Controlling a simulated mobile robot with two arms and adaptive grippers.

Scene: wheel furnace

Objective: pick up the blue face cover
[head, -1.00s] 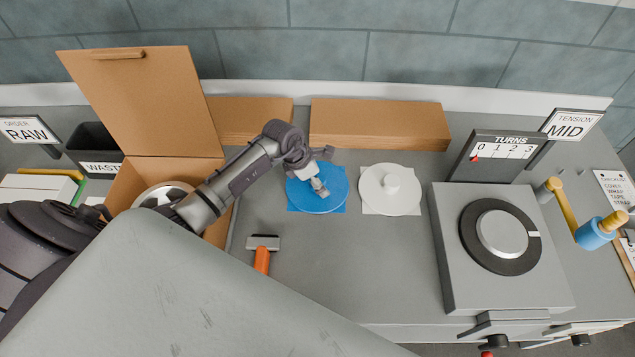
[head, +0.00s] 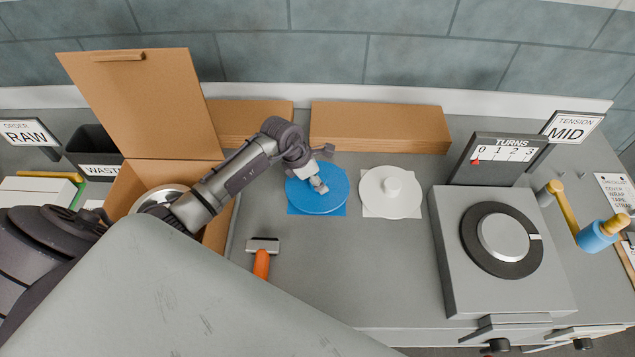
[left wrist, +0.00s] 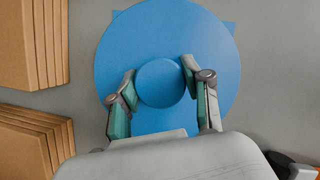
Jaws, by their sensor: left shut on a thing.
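The blue face cover (head: 330,199) is a round disc with a raised knob at its centre. It lies over a blue square sheet at the middle of the bench, and I cannot tell whether it is lifted off it. In the left wrist view the disc (left wrist: 205,45) fills the middle. My left gripper (head: 318,185) is over the disc, and its fingers (left wrist: 160,85) are shut on the knob (left wrist: 161,82) from both sides. A white face cover (head: 376,203) sits on a pale square just to the right. My right gripper is not in view.
Flat cardboard stacks (head: 380,125) lie behind the covers. An open cardboard box (head: 215,235) stands at the left. An orange-handled tool (head: 262,262) lies in front. A grey turntable machine (head: 455,280) stands at the right, beneath the turns board (head: 497,157).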

